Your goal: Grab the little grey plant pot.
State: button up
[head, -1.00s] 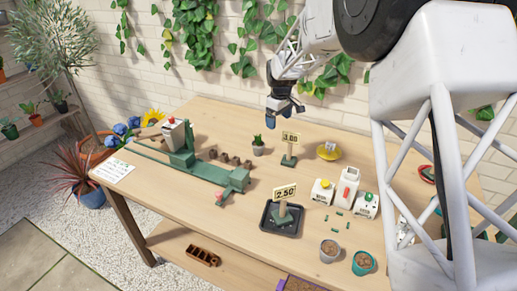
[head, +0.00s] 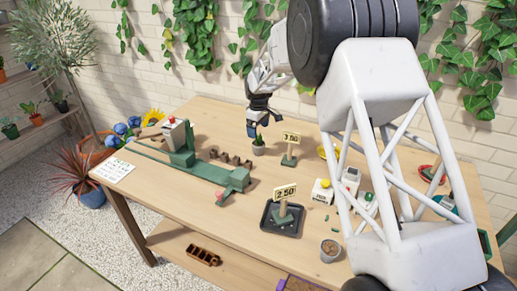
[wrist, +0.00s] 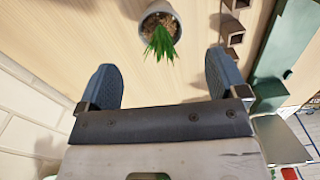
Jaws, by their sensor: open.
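The little grey plant pot (head: 258,149) stands upright on the table with a small spiky green plant in it, left of the 3.00 sign. In the wrist view the pot (wrist: 158,12) is at the top edge, partly cut off, with its green leaves pointing toward my gripper. My gripper (head: 252,129) is just above and slightly left of the plant in the head view. In the wrist view my gripper (wrist: 163,85) has its two blue-grey fingers wide apart and empty. The pot lies beyond the fingertips, roughly in line with the gap.
A green bench device (head: 205,170) and several small brown blocks (head: 230,158) are left of the pot. The 3.00 sign (head: 290,147) stands close on its right. A black tray (head: 281,222) with a 2.50 sign is nearer the front. The brick wall (head: 225,85) is behind.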

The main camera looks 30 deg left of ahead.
aim_at(258, 143)
jog(key=shift+f, duration=0.95)
jog(key=shift+f, duration=2.6)
jog(key=c, duration=1.1)
